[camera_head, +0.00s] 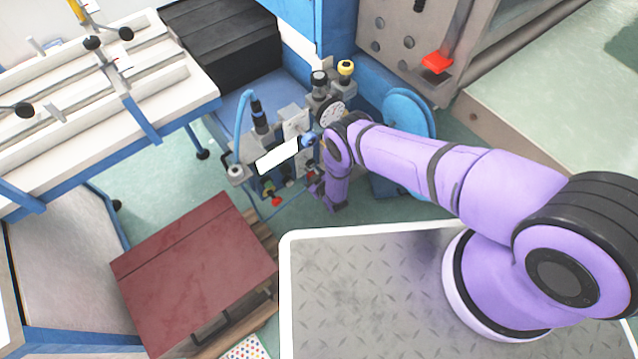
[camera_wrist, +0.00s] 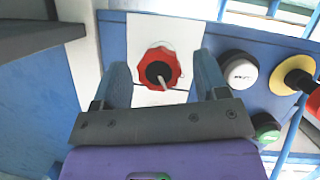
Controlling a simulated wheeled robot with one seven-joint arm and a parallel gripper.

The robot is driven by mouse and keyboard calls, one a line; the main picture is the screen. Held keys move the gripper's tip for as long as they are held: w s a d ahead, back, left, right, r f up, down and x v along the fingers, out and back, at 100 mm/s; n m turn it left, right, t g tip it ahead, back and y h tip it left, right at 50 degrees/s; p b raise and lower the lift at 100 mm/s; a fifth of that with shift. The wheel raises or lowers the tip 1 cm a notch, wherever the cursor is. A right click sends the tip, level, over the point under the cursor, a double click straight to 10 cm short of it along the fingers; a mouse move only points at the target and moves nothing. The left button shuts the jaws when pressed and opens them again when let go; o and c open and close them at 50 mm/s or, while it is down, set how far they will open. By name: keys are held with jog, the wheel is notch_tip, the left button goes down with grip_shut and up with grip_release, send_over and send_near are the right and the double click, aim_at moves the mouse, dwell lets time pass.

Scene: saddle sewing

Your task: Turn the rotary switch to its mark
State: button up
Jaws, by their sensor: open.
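The rotary switch (camera_wrist: 173,62) is a red, scalloped knob with a dark centre and a pale pointer bar that points down and slightly right. It sits on a white plate (camera_wrist: 146,30) on a blue panel. A thin dark line shows at the knob's lower edge; I cannot tell if it is the mark. My gripper (camera_wrist: 161,59) is open and empty, with one finger on each side of the knob in the wrist view. Contact cannot be told. In the head view my purple arm hides the switch, and its end is at the blue machine.
To the right of the switch are a white button (camera_wrist: 239,71), a green button (camera_wrist: 266,128) and a red knob on a yellow disc (camera_wrist: 297,76). In the head view, a dark red box (camera_head: 195,265) stands at lower left and a white worktable (camera_head: 170,80) at upper left.

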jog(key=v, duration=0.9)
jog(key=shift+s, duration=0.3)
jog(key=shift+d, duration=0.2)
